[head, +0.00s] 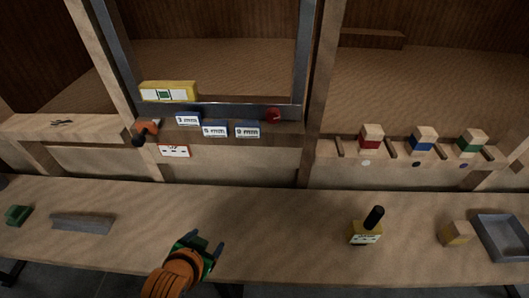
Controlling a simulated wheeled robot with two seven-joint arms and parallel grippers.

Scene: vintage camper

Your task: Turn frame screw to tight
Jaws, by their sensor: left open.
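A grey metal frame (220,110) stands upright behind the bench. A round red knob (273,115), possibly the frame screw, sits on the right end of its bottom bar. Whether it is tight or loose cannot be told. An orange and black part (146,130) sits by the bar's left end; I cannot tell what it is. My left gripper (206,242) is open and empty over the front bench, below and left of the red knob and well apart from it. My right gripper is not in view.
A yellow block with a black handle (365,234), a wooden block (456,233) and a grey tray (503,238) stand at right. A grey bar (82,223) lies left. The bench middle is clear.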

